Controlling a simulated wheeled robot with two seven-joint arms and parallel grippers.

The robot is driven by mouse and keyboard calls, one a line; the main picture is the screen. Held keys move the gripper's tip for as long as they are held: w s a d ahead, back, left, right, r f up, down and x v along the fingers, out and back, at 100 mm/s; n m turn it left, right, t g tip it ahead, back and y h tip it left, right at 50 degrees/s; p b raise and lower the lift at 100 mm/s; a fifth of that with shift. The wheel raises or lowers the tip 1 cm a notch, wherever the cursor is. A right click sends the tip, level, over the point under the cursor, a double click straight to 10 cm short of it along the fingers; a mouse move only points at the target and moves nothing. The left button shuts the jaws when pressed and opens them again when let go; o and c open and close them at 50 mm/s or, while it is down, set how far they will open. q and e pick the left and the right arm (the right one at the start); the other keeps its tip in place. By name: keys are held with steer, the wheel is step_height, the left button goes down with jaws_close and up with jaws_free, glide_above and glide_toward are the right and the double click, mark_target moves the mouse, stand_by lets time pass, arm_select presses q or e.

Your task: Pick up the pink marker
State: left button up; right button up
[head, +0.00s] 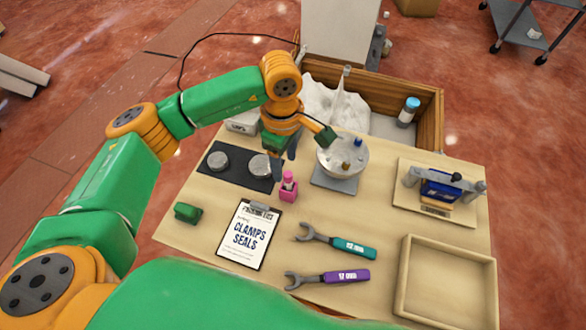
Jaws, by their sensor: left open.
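The pink marker (288,177) stands upright in a small pink holder (288,194) near the middle of the table, behind the clipboard. My left gripper (284,167) points down just behind and above the marker. Its dark fingers are apart, with nothing seen between them. One finger comes down close to the marker's left side in the picture; I cannot tell whether it touches. My right gripper is not in view.
A bowl (342,157) of small parts stands right of the marker. A dark plate with round metal pieces (219,160) lies to its left. A clipboard (248,238), two wrenches (335,243) (328,278) and an empty wooden tray (445,312) lie nearer.

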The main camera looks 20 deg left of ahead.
mark_target(288, 174)
arm_select(q)
steer(key=shift+s+d+f+p, duration=0.25)
steer(key=shift+f+p, duration=0.15)
steer(key=shift+f, duration=0.2)
steer(key=shift+s+d+f+p, duration=0.2)
steer(key=shift+f+p, duration=0.15)
steer(key=shift+f, duration=0.2)
step_height(288, 174, down, 3)
steer(key=shift+w+r, duration=0.1)
steer(key=shift+w, duration=0.05)
steer(key=shift+w+f, duration=0.15)
steer(key=shift+f, duration=0.05)
steer(key=shift+r, duration=0.1)
jaws_close()
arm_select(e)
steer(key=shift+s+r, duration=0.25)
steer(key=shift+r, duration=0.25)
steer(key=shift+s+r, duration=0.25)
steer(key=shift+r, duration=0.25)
arm_select(q)
step_height(288, 174, up, 10)
steer(key=shift+b, duration=0.9)
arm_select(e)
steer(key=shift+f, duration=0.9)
